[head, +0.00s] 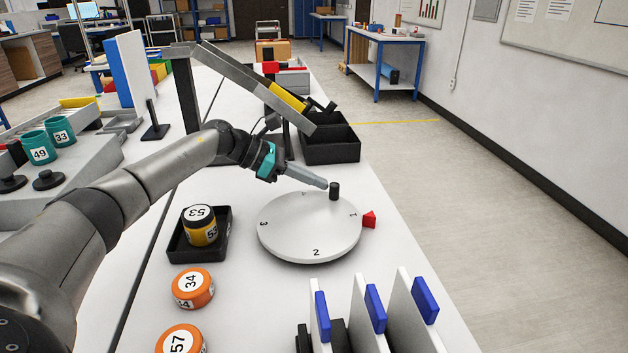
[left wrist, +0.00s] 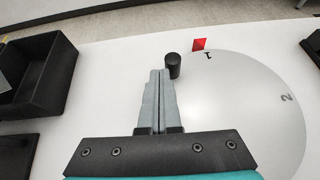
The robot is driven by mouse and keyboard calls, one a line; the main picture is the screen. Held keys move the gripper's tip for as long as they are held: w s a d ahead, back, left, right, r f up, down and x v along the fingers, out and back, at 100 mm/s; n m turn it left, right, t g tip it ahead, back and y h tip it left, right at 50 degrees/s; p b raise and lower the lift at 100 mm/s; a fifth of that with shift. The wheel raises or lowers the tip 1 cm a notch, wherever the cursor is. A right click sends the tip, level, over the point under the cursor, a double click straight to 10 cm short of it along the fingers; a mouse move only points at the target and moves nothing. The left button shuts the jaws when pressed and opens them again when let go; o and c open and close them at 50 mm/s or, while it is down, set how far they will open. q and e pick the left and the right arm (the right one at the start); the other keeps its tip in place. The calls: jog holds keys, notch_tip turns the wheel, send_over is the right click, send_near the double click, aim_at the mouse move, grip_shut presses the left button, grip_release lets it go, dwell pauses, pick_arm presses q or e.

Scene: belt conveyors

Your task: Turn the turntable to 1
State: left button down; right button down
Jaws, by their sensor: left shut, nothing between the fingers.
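The white round turntable (head: 310,232) lies flat on the white table, with numbers around its rim. A black upright peg (head: 334,190) stands near its far edge. A red pointer (head: 370,219) sits beside the rim at the right, and the number 1 is close to it. In the left wrist view the peg (left wrist: 173,65), the 1 and the red pointer (left wrist: 199,44) also show. My left gripper (head: 326,184) is shut and empty, its fingertips right beside the peg; whether they touch cannot be told. My right gripper is not in view.
A black bin (head: 330,151) stands behind the turntable, below a sloped chute (head: 252,84). A black tray (head: 227,246) with a numbered jar is at its left. Orange numbered discs (head: 193,288) and white upright panels with blue blocks (head: 375,308) are in front.

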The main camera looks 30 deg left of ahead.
pick_arm(q)
jog(key=shift+d, duration=0.15)
jog(key=v, duration=1.5)
jog(key=shift+p, duration=0.45)
jog(key=shift+s+r, duration=0.1)
jog(key=shift+r, duration=0.05)
